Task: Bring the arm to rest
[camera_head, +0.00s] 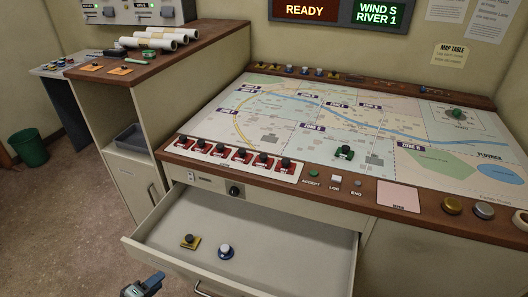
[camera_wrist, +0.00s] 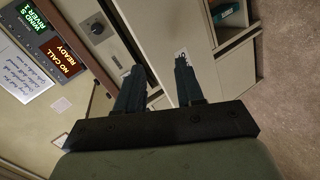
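My gripper (camera_head: 143,286) shows at the bottom edge of the head view, low in front of the open drawer (camera_head: 290,236). Most of my arm is out of that view. In the wrist view the two dark fingers of my gripper (camera_wrist: 158,72) stand apart with nothing between them. They point toward pale cabinet fronts; I cannot tell the distance.
Red pieces (camera_head: 231,154) line the table's front left. A side cabinet (camera_head: 130,130) stands left. Floor at far left is clear beside a green bin (camera_head: 29,148).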

